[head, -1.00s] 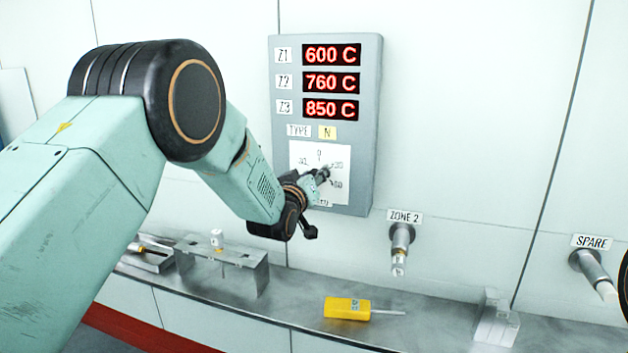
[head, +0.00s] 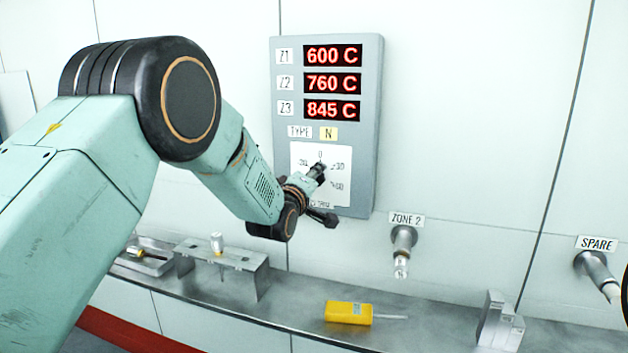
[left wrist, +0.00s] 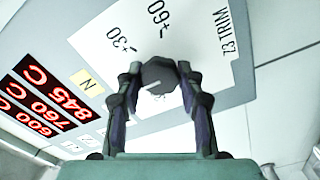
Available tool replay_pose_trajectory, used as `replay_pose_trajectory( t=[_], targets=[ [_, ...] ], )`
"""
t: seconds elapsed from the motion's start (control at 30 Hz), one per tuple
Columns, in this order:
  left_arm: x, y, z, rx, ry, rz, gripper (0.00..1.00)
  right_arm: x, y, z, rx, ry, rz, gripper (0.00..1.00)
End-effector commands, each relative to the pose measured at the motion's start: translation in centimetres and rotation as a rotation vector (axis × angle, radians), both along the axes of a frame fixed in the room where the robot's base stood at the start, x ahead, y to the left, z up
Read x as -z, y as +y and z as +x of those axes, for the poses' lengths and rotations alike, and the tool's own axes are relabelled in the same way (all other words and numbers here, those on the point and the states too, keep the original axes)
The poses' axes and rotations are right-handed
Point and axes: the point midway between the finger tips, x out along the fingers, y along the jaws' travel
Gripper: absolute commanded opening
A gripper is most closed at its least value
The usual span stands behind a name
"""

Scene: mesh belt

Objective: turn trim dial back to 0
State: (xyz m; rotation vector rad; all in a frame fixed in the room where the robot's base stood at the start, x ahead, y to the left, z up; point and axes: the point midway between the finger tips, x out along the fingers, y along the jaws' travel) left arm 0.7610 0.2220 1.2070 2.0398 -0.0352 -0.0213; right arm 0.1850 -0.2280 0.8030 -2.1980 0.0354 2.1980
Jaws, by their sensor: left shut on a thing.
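The trim dial is a dark round knob on the white scale plate (head: 338,196) at the bottom of the grey panel. In the left wrist view the dial (left wrist: 158,74) sits between the two fingers of my left gripper (left wrist: 158,82), which is shut on it. In the head view my left gripper (head: 318,172) reaches the plate from the lower left and largely hides the dial. The plate carries 0 at the top, with +30 and +60 down the right side. A small pale mark shows on the dial, but its exact setting is unclear. My right gripper is not in view.
The display (head: 333,110) for Z3 reads 845 C, below 600 C and 760 C. A ZONE 2 fitting (head: 402,240) and a SPARE fitting (head: 597,268) stick out of the wall at right. A yellow handheld device (head: 348,313) lies on the metal ledge (head: 430,335).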

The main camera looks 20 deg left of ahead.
Motion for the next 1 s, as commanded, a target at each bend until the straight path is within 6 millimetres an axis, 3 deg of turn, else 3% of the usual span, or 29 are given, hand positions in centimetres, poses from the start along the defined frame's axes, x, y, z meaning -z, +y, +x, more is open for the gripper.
replay_pose_trajectory(
  t=[0.53, 0.57, 0.8, 1.0],
  targets=[
    [-0.11, 0.04, 0.02, -0.001, -0.001, -0.022, 0.06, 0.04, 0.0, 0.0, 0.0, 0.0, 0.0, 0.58],
    [-0.11, 0.04, 0.02, -0.001, -0.001, -0.022, 0.4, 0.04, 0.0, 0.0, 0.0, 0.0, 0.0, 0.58],
    [-0.05, 0.03, 0.01, -0.001, 0.0, -0.021, 0.6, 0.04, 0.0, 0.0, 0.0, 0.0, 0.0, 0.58],
    [-0.01, 0.03, 0.0, 0.0, 0.001, -0.021, 0.61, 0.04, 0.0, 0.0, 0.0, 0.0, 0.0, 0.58]
  ],
)
